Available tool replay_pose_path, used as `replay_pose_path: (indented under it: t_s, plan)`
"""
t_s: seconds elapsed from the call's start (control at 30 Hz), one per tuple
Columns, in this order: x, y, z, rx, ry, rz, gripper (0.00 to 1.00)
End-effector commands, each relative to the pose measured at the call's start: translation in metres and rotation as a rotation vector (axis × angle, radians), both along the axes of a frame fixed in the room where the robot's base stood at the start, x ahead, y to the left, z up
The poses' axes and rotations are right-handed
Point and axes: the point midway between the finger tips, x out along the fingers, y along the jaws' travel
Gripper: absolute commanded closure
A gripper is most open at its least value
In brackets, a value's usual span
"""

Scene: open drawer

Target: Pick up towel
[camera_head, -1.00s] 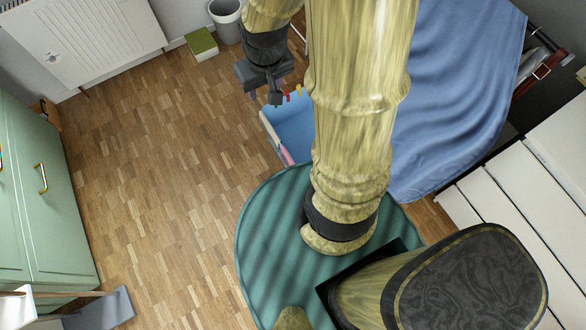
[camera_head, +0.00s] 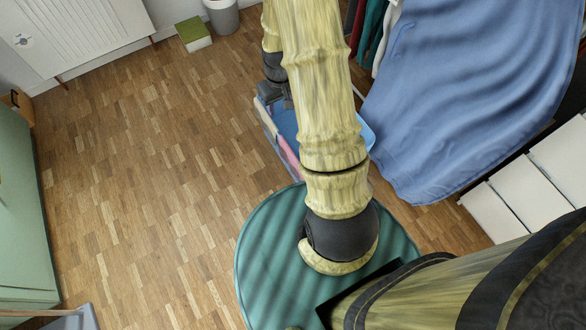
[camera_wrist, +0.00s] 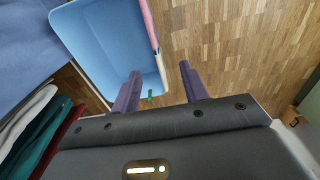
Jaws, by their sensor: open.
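The towel cannot be picked out with certainty. A pink cloth strip (camera_head: 288,152) lies along the left rim of a light blue basket (camera_head: 284,124). In the wrist view this pink strip (camera_wrist: 147,20) lies on the right rim of the basket (camera_wrist: 100,40), with a cream piece (camera_wrist: 159,66) below it. A large blue cloth (camera_head: 470,95) hangs at the right.
Hanging clothes (camera_wrist: 32,125) are close on the left in the wrist view. White boxes (camera_head: 524,188) stand at the right, a grey bin (camera_head: 222,16) and a green-topped box (camera_head: 194,34) at the back. Wooden floor (camera_head: 140,160) is clear to the left.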

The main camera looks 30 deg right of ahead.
Motion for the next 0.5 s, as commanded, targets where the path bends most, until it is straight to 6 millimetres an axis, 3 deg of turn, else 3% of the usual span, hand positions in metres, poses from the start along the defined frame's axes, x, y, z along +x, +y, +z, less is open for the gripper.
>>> replay_pose_path:
  t_s: [0.03, 0.3, 0.4, 0.5]
  plan:
    - [0.002, -0.005, -0.038, 0.001, 0.01, -0.002, 0.55]
    - [0.008, -0.029, -0.155, 0.007, 0.046, 0.004, 0.55]
    - [0.008, -0.035, -0.185, 0.008, 0.055, 0.006, 0.55]
    - [0.008, -0.039, -0.2, 0.009, 0.06, 0.008, 0.55]
